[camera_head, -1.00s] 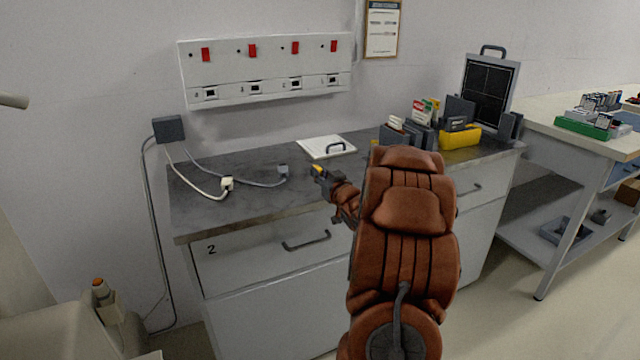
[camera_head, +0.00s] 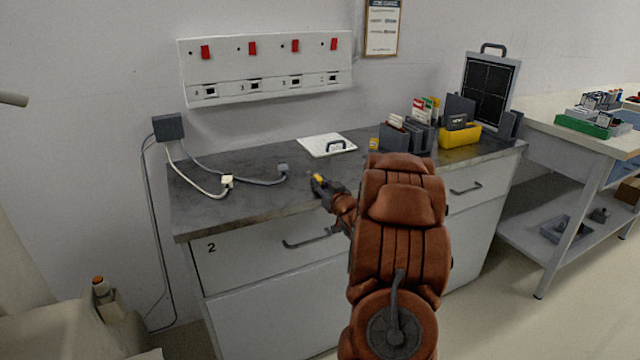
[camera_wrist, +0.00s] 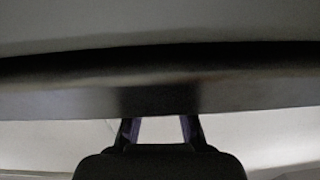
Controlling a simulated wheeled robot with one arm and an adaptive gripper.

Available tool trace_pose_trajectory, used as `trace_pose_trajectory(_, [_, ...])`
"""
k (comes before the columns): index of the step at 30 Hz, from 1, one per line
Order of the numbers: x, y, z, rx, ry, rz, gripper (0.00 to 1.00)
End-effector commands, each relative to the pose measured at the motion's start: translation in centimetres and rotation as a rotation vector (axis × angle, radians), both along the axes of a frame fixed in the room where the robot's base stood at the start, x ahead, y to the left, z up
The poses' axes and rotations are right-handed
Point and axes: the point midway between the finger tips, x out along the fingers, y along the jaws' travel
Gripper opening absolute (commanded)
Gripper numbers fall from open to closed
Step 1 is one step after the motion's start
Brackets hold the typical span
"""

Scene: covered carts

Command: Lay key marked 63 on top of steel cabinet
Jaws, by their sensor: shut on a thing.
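My gripper (camera_head: 320,181) is over the front part of the dark countertop, just above the drawer front. It also shows in the wrist view (camera_wrist: 160,130), its two dark fingers apart and reaching up to a wide dark grey band. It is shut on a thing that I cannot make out. A small yellow patch shows at its end in the head view; I cannot tell whether this is a held thing. I cannot read a 63 or pick out the key. The grey cabinet (camera_head: 270,305) under the countertop has a drawer marked 2 with a dark handle.
A white plate with a handle (camera_head: 318,146) and two cable plugs lie on the countertop (camera_head: 240,168). Card holders and a yellow bin (camera_head: 455,138) stand at the right. A wall panel (camera_head: 265,70) has red switches. A second table (camera_head: 560,125) stands further right.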

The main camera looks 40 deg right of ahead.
Motion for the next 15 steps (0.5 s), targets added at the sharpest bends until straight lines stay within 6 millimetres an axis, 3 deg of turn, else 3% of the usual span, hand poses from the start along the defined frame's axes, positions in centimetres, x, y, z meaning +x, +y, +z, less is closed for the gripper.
trace_pose_trajectory(1, [0.00, -0.01, -0.19, 0.000, 0.000, 0.000, 0.00])
trace_pose_trajectory(2, [0.00, -0.01, -0.20, 0.000, 0.000, 0.000, 0.16])
trace_pose_trajectory(9, [0.00, -0.01, -0.13, 0.000, 0.000, 0.000, 0.40])
trace_pose_trajectory(15, [0.00, -0.01, -0.13, 0.000, 0.000, 0.000, 0.40])
